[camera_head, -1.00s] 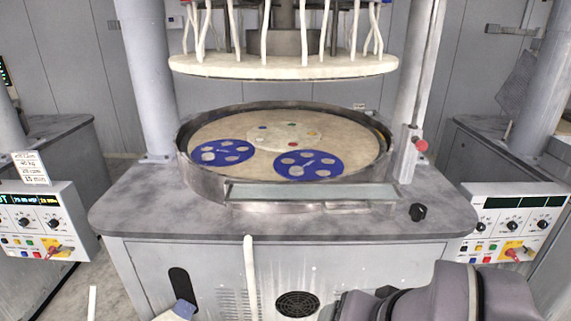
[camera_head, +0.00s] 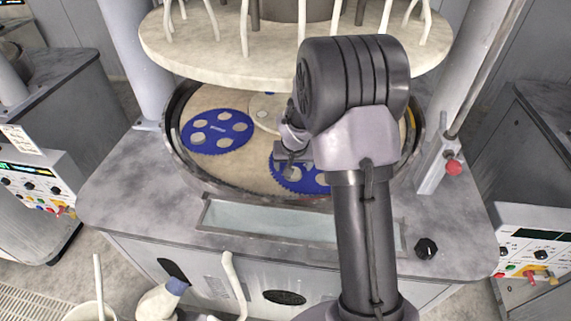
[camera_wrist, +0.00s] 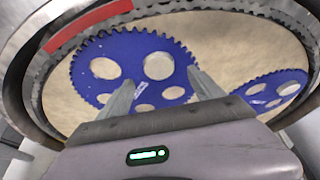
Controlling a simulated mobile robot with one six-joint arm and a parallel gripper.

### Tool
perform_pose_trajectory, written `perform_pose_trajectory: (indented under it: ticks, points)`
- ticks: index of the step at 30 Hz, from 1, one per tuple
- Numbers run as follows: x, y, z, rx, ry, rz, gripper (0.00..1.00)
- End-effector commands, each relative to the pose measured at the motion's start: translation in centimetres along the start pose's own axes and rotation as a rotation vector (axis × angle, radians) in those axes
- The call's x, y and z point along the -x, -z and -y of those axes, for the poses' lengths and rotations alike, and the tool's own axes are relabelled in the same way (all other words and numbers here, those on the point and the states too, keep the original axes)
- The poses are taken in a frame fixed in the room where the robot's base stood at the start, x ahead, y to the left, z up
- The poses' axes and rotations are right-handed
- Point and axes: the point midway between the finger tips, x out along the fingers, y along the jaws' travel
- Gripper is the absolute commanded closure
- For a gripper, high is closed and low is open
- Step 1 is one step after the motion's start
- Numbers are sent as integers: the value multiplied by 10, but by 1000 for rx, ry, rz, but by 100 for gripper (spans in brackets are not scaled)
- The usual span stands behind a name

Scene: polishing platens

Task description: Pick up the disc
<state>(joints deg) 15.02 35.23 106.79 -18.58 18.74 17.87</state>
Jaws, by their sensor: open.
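Pale round discs sit in two blue toothed carriers on the beige platen (camera_head: 260,180). In the head view the left carrier (camera_head: 205,131) shows fully. The right carrier (camera_head: 305,184) is partly hidden by my arm, with a pale disc (camera_head: 291,173) at its near side. My gripper (camera_head: 290,160) is above the right carrier. In the wrist view my gripper (camera_wrist: 163,82) is open and empty, its fingers spread over the near carrier (camera_wrist: 125,44). A large pale circle (camera_wrist: 158,66) lies between and beyond the fingertips. I cannot tell which circles are discs and which are empty holes.
A raised metal rim (camera_head: 176,150) surrounds the platen. The upper plate (camera_head: 220,68) with white hoses hangs above, behind my arm. A post with a red knob (camera_head: 453,167) stands at the right. A white bucket (camera_head: 88,313) and a bottle (camera_head: 160,300) are at front left.

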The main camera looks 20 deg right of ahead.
Motion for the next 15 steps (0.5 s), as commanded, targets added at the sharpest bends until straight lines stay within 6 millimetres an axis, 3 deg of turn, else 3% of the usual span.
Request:
perform_pose_trajectory:
  ticks: [6, 15]
  points:
    - [-44, -2, -1, 1, 0, 2, 24]
    - [-52, -4, -1, -1, 0, 5, 26]
